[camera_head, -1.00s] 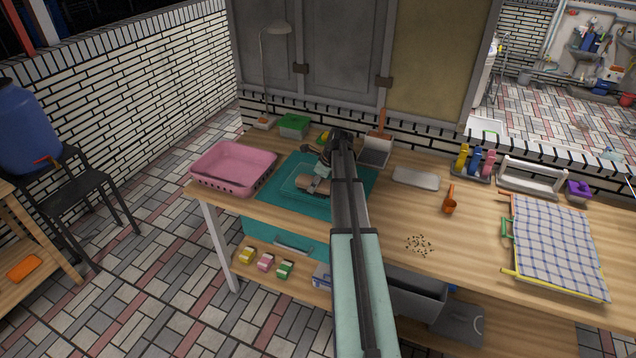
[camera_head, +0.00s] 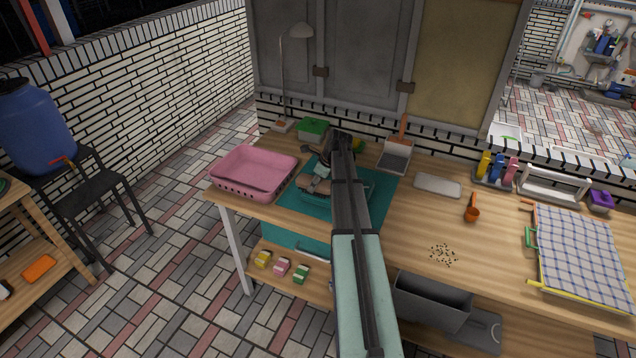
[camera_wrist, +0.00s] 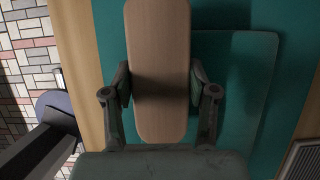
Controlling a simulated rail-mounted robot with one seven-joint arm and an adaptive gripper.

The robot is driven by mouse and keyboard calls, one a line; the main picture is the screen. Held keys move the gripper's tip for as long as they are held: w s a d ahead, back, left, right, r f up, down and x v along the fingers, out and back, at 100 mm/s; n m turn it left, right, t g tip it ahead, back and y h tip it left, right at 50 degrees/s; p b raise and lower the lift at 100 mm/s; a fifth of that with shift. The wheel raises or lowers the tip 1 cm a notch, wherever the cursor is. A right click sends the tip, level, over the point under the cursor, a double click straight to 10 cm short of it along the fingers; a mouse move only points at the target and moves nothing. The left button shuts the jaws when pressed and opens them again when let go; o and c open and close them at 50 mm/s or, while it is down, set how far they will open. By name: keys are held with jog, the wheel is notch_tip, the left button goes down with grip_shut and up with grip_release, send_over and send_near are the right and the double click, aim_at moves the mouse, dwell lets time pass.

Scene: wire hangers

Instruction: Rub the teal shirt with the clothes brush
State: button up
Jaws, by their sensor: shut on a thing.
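My gripper (camera_wrist: 160,92) is shut on the clothes brush (camera_wrist: 158,40), a long rounded tan wooden piece, gripped across its sides. In the head view the brush (camera_head: 316,186) is over the teal cloth (camera_head: 296,203), which I take for the teal shirt, flat near the table's front edge. In the wrist view the cloth (camera_wrist: 225,60) lies below the brush, with a thin rounded outline to its right. The bristles are hidden, so I cannot tell whether they touch the cloth. My arm covers part of the cloth in the head view.
A pink basket (camera_head: 254,174) stands close left of the cloth. A green box (camera_head: 313,130) and a dustpan (camera_head: 394,157) are behind. An orange scoop (camera_head: 472,208), scattered crumbs (camera_head: 443,254) and a checked cloth (camera_head: 580,252) are to the right.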

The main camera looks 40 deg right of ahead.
notch_tip(320, 180, up, 4)
jog(key=shift+s+f+p, duration=0.1)
jog(key=shift+s+p, duration=0.05)
jog(key=shift+p, duration=0.6)
jog(key=shift+r+p, duration=1.3)
jog(key=shift+r, duration=0.85)
jog(key=shift+d, duration=0.1)
